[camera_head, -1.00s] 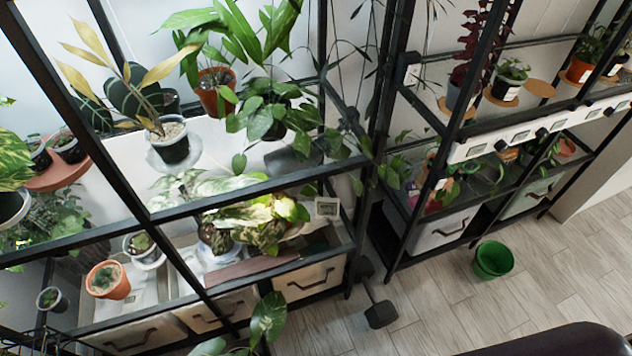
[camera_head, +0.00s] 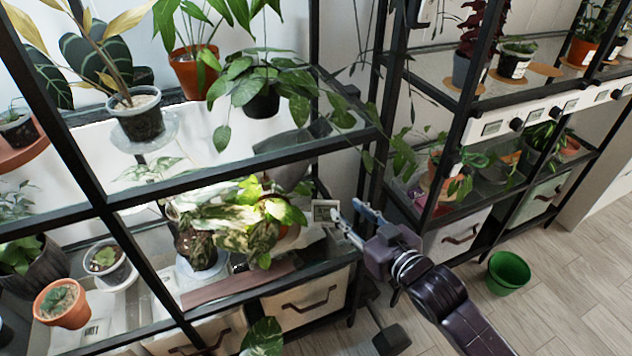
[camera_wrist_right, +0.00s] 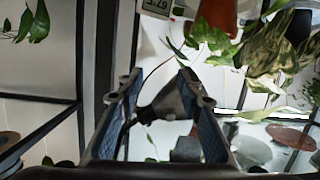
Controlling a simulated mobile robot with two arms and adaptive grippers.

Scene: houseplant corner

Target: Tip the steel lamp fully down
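The steel lamp, a grey cone-shaped shade (camera_head: 284,174), hangs under the middle shelf at the right end of the left rack, behind the plants. Leaves hide part of it. In the right wrist view the grey shade (camera_wrist_right: 172,103) shows between and beyond the fingers, with a dark cable beside it. My right gripper (camera_head: 350,210) is open, at the rack's right end, to the right of the lamp and apart from it in the head view. In its wrist view the blue-padded fingers (camera_wrist_right: 158,82) are spread; I cannot tell whether they touch the shade. My left gripper is out of view.
A small digital meter (camera_head: 325,211) is close to my right fingertips. A variegated plant (camera_head: 235,222) fills the shelf left of the lamp. Black rack posts (camera_head: 384,110) stand beside my arm. A green pot (camera_head: 508,272) sits on the open floor.

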